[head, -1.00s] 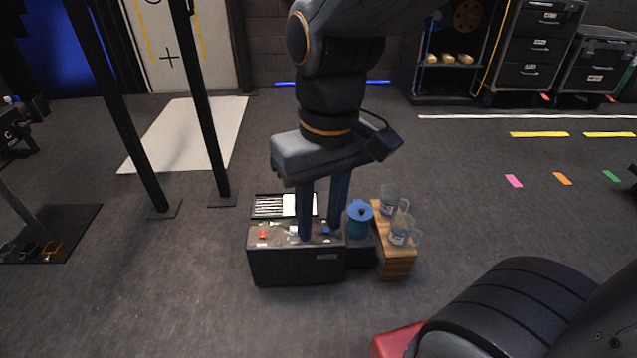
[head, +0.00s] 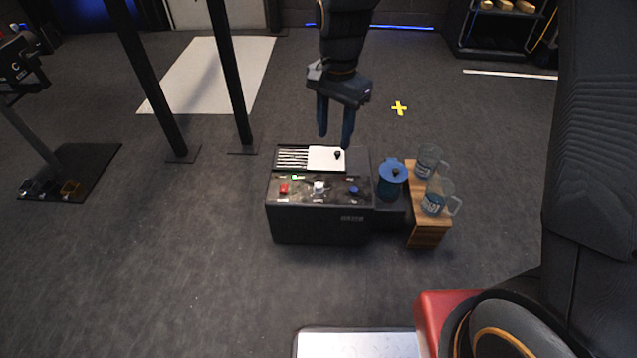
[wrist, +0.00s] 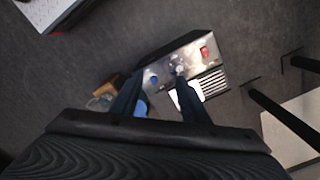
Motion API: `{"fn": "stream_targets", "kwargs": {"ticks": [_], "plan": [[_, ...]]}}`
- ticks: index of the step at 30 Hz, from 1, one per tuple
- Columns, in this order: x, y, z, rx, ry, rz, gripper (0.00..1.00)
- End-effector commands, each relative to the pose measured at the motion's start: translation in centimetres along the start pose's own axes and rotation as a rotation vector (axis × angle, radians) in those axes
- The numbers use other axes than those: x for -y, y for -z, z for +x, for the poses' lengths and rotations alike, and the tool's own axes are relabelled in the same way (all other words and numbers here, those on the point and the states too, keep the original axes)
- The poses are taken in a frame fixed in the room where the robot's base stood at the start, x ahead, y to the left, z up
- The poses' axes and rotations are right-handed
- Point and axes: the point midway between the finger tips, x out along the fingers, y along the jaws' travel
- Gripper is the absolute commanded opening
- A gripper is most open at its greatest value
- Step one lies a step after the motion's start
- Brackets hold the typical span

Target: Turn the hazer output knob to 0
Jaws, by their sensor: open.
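The hazer (head: 320,226) is a black box on the floor with a grey top panel. A white knob (head: 319,187) sits mid-panel, between a red switch (head: 284,188) and a blue button (head: 354,190). A small black knob-like piece (head: 338,155) is on the white plate behind the panel. I cannot read the labels or the white knob's setting. My gripper (head: 334,141) is open and empty, apparently above the rear of the hazer. In the wrist view the white knob (wrist: 177,65) shows near the tip of the right finger, with the red switch (wrist: 204,52) beyond.
A blue lidded jug (head: 392,182) stands right of the hazer. Black poles (head: 231,85) rise behind left. Open floor lies in front of the hazer.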

Motion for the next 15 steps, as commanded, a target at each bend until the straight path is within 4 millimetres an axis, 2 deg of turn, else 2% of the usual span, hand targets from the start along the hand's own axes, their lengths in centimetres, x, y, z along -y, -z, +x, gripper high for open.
{"fn": "stream_targets", "kwargs": {"ticks": [1, 6, 9, 12, 15], "plan": [[1.4, 0.9, 3.1, 0.003, -0.009, 0.067, 0.41], [5.2, 3.5, 11.0, -0.005, -0.013, 0.308, 0.41], [6.8, 4.5, 15.1, -0.009, -0.013, 0.427, 0.41], [7.8, 5.1, 18.2, -0.012, -0.015, 0.517, 0.41], [8.4, 5.5, 20.2, -0.014, -0.012, 0.575, 0.41]]}}
